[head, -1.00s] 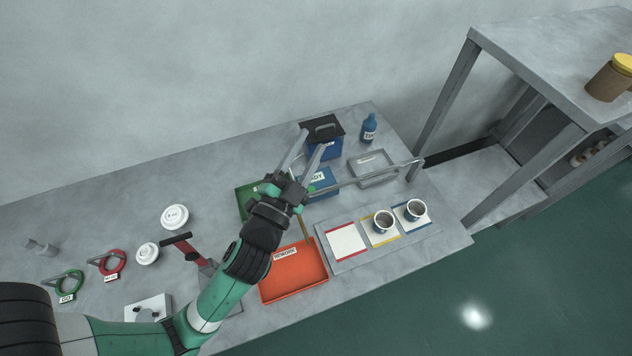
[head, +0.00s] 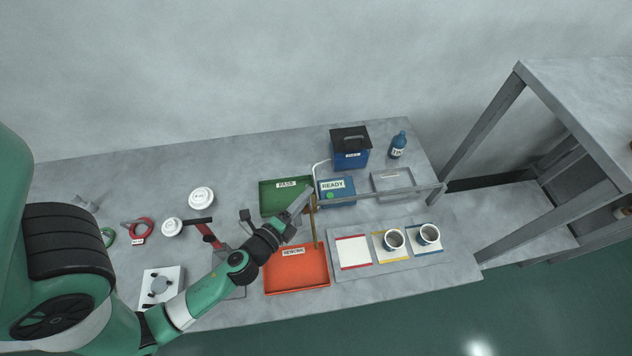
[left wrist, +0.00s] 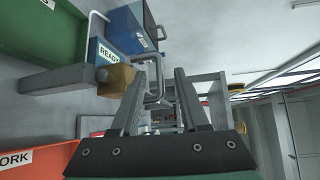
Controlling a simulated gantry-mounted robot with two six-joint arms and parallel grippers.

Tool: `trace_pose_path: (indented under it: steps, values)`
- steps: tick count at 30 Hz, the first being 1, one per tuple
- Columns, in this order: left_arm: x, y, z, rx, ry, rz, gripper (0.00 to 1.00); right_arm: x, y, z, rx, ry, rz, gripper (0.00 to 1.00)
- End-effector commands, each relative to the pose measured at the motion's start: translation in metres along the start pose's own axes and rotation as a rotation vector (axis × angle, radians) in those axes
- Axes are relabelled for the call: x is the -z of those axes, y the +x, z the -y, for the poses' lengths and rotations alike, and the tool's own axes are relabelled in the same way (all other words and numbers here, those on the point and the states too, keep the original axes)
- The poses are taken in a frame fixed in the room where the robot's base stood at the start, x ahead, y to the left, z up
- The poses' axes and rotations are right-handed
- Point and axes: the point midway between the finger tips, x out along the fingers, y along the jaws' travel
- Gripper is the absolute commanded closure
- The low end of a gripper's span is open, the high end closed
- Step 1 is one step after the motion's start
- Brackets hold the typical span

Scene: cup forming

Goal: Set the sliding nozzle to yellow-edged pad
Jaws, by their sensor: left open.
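Three pads lie on a grey board: a red-edged pad (head: 354,250), empty; the yellow-edged pad (head: 379,247), with a cup (head: 394,239) on it; and a blue-edged pad (head: 435,249), with another cup (head: 429,234). My left gripper (head: 305,199) is open, close to the post and the rail's left end. It also shows in the left wrist view (left wrist: 165,72).
Behind stand a green PASS tray (head: 264,200), a blue READY box (head: 350,190), a blue case (head: 350,158), a bottle (head: 398,147) and a grey tray (head: 375,187). An orange REWORK tray (head: 296,279) lies below my left arm. A shelf frame (head: 485,125) stands right.

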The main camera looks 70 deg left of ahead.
Motion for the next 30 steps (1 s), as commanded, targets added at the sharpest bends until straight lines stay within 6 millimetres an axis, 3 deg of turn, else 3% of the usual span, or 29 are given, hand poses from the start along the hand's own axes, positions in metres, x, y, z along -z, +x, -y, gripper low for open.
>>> trace_pose_path:
  steps: [3, 7, 18, 25, 30]
  values:
    - [-0.001, 0.026, 0.004, 0.002, -0.001, 0.002, 0.55, 0.007, 0.008, 0.000, 0.000, 0.000, 0.000, 0.50]
    - [0.000, 0.045, 0.001, 0.001, -0.001, 0.000, 0.55, 0.008, 0.009, 0.000, 0.000, 0.000, 0.000, 0.50]
    - [0.001, 0.054, 0.000, 0.000, 0.000, -0.001, 0.55, 0.008, 0.009, 0.000, 0.000, 0.000, 0.000, 0.50]
    - [0.001, 0.054, 0.000, 0.000, 0.000, -0.001, 0.97, 0.008, 0.009, 0.000, 0.000, 0.000, 0.000, 0.50]
    - [0.001, 0.054, 0.000, 0.000, -0.001, -0.001, 1.00, 0.008, 0.009, 0.000, 0.000, 0.000, 0.000, 0.50]
